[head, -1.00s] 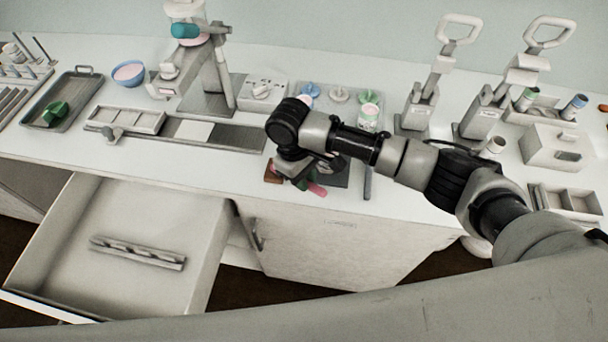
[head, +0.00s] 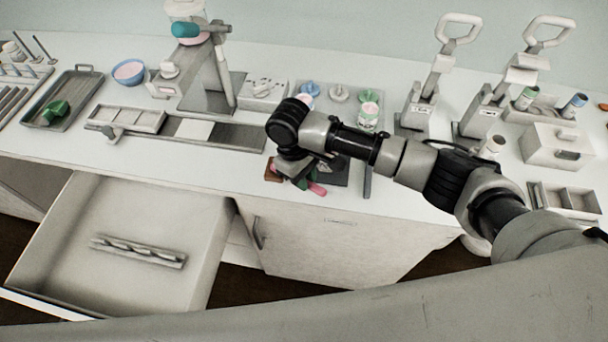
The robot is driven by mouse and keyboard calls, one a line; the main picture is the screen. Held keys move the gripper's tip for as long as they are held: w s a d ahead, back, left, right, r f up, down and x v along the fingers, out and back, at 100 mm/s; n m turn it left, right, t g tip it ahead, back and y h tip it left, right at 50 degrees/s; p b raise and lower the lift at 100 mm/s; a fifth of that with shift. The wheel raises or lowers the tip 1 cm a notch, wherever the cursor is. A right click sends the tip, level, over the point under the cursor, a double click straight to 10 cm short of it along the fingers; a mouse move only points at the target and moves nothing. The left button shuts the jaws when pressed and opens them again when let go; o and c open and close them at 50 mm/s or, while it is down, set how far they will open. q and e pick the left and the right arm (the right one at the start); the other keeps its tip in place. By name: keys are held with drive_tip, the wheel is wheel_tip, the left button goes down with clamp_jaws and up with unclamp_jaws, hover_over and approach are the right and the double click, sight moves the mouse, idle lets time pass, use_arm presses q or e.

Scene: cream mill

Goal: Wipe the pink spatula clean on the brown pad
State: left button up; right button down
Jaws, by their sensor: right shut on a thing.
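The pink spatula (head: 317,189) shows only as a short pink piece below my right gripper (head: 298,180), near the front edge of the counter. My right gripper is shut on the pink spatula; its fingers are mostly hidden under my wrist. The brown pad (head: 271,171) shows as a small brown patch just left of the gripper, on the counter. The rest of the pad is hidden, and I cannot tell whether the spatula touches it. My left gripper is not in view.
A dark plate (head: 334,173) and a grey bar (head: 367,182) lie right of the gripper. A long grey tray (head: 240,135) lies to the left. Cups stand behind my arm. An open drawer (head: 205,255) juts out below the counter at left.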

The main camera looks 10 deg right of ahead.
drive_tip(key=shift+f, duration=0.1)
idle(1.1)
drive_tip(key=shift+s+p, duration=0.1)
drive_tip(key=shift+p, duration=0.25)
drive_tip(key=shift+s+d+p, duration=0.25)
drive_tip(key=shift+p, duration=0.35)
drive_tip(key=shift+s+d+p, duration=0.3)
drive_tip(key=shift+d+p, duration=0.05)
drive_tip(key=shift+p, duration=0.1)
drive_tip(key=shift+a, duration=0.1)
drive_tip(key=shift+w+a, duration=0.5)
drive_tip(key=shift+w, duration=0.1)
drive_tip(key=shift+s+d+r+p, duration=0.2)
drive_tip(key=shift+d+p, duration=0.05)
drive_tip(key=shift+p, duration=0.1)
drive_tip(key=shift+s+d+p, duration=0.3)
drive_tip(key=shift+s+p, duration=0.1)
drive_tip(key=shift+p, duration=0.15)
